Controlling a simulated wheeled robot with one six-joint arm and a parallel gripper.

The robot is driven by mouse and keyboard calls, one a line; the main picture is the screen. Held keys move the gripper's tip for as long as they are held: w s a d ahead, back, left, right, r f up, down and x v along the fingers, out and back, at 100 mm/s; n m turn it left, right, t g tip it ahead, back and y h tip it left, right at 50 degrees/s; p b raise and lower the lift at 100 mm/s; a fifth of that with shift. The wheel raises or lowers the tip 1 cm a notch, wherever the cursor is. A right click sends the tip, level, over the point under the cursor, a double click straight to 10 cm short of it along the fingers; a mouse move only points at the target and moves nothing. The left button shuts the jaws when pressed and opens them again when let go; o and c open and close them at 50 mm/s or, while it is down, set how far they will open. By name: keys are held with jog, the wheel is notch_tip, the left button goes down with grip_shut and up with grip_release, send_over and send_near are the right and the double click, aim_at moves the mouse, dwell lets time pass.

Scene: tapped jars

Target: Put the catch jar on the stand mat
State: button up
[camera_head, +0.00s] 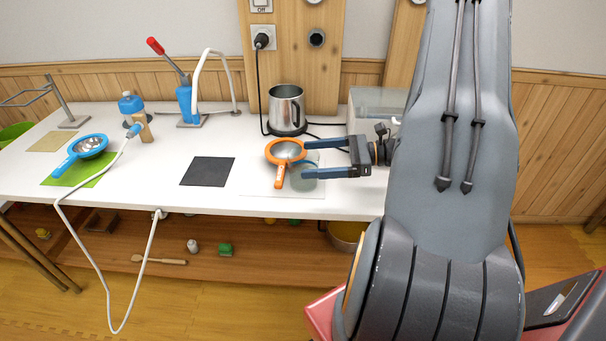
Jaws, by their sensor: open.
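A translucent grey-green jar (303,184), probably the catch jar, stands on a pale mat (262,189) near the table's front edge, partly hidden by a finger and the orange strainer. My gripper (305,159) is open and comes in from the right. Its two blue fingers reach over the jar area, one farther back and one nearer; I cannot tell whether they touch the jar. A dark square mat (207,171) lies bare to the left. A green mat (98,178) and a tan mat (52,142) lie farther left. No label shows which is the stand mat.
An orange strainer (279,170) sits close against the fingertips. A steel jug (287,108) stands behind. A blue strainer (88,146) lies on the green mat. A blue lever press (187,105), bottle (131,105) and white cable (95,180) are left. A clear box (378,101) is behind my gripper.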

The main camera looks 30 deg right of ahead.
aim_at(289, 160)
jog(key=p+x, duration=0.2)
jog(key=x, duration=0.5)
jog(key=shift+s+a+r, duration=0.1)
jog(key=shift+a, duration=0.05)
jog(key=c, duration=1.3)
jog(key=shift+r, duration=0.1)
jog(key=shift+c, duration=0.2)
